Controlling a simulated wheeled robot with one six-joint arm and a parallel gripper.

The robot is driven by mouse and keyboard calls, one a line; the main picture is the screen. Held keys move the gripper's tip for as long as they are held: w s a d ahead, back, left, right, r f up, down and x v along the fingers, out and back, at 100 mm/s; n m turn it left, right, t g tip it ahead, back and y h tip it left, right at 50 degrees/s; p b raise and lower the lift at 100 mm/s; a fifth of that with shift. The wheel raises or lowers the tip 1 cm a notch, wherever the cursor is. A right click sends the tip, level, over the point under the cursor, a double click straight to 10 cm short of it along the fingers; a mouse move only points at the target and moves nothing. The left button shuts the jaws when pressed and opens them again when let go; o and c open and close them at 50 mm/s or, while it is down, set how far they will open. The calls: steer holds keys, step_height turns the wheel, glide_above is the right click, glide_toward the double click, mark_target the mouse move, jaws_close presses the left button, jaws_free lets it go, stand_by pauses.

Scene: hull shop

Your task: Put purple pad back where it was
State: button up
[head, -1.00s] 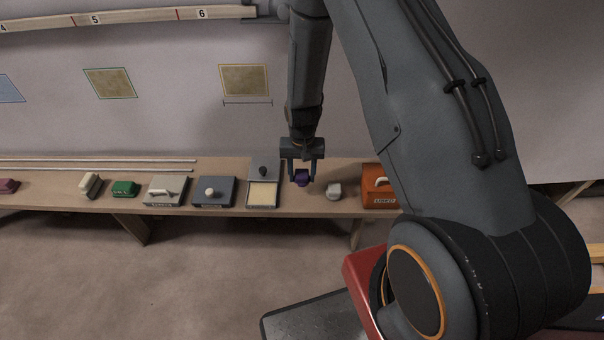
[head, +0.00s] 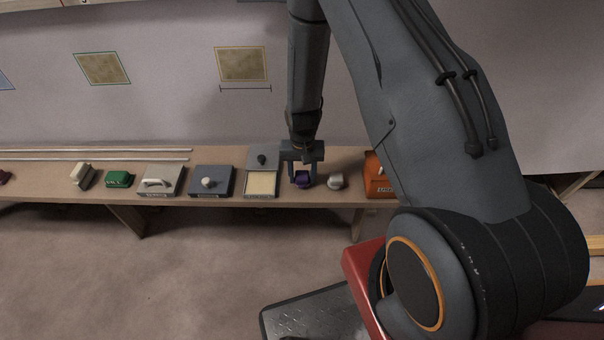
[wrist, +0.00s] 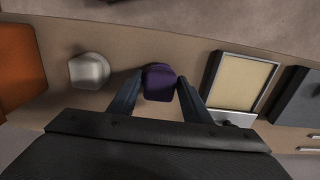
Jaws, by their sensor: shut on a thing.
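The purple pad (head: 302,181) is at bench height, between the tray with the cream surface and a small grey-white knob-shaped object. My gripper (head: 303,174) points down over the bench with its fingers on either side of the pad, shut on it. In the wrist view the purple pad (wrist: 159,83) shows between the two fingertips of my gripper (wrist: 158,92). I cannot tell whether the pad touches the bench top.
The wooden bench (head: 350,160) runs along the wall. Left of the pad are the cream tray (head: 261,185), a blue-grey box (head: 212,180), a grey box (head: 159,180) and a green block (head: 118,179). Right are the grey-white object (head: 336,181) and an orange box (head: 378,178).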

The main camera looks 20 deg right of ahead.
steer(key=shift+f, duration=0.45)
stand_by(0.4)
steer(key=o, duration=1.1)
steer(key=shift+c, duration=0.2)
steer(key=shift+r, duration=0.15)
steer(key=shift+r+b, duration=1)
steer(key=shift+r, duration=2.75)
steer(key=shift+r, duration=0.1)
steer(key=s+r+n, duration=0.1)
steer(key=s+r, duration=0.7)
steer(key=r, duration=0.3)
steer(key=s+r+n, duration=0.2)
steer(key=s+r, duration=0.7)
steer(key=r, duration=0.2)
steer(key=shift+r+n+t, duration=0.25)
steer(key=shift+n+t, duration=0.05)
steer(key=shift+t, duration=0.1)
